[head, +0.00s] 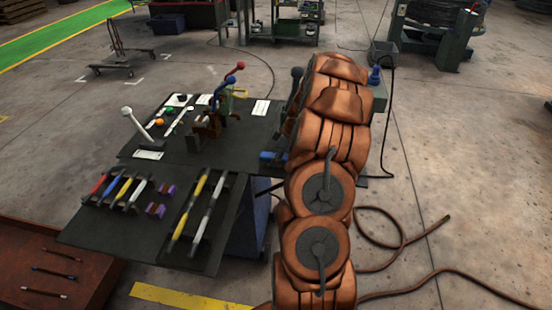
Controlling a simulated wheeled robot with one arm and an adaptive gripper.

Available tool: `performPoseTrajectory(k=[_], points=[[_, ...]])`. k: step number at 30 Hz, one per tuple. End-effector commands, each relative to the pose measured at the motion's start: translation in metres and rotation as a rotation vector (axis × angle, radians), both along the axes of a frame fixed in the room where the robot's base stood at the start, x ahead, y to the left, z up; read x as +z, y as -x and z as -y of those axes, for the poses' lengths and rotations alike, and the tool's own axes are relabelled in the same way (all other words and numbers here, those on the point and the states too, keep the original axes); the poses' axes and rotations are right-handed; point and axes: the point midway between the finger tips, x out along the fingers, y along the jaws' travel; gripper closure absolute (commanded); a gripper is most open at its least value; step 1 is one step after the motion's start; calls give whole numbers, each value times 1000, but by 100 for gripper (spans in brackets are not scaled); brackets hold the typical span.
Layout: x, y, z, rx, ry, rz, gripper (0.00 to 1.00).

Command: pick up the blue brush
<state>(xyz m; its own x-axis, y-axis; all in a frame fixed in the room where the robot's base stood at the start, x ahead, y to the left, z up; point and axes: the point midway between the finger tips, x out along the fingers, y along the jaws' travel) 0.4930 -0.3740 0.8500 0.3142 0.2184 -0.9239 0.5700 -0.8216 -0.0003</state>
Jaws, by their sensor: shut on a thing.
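A thin dark rod with blue on it (53,272) lies in the rust-red tray (20,240) at the lower left; it may be the blue brush, but it is too small to tell. My orange-brown arm rises at the right of the table, well away from the tray. My gripper does not show; it seems hidden behind the arm, so I cannot see what it holds.
A dark table (110,232) carries a rack with several coloured-handled tools (122,189), two long yellow and grey bars, purple blocks, and upright levers with red (235,72) and blue knobs. A hose (400,245) lies on the floor at right. Open floor surrounds the table.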

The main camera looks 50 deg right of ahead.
Motion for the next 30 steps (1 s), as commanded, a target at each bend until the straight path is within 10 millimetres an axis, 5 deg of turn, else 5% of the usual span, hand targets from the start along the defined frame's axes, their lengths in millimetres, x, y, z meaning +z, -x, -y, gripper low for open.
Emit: performPoseTrajectory(k=[9, 14, 30], points=[[10, 0, 1, 1, 2, 1, 100], [31, -1, 1, 2, 4, 4, 100], [153, -1, 1, 0, 4, 4, 100]])
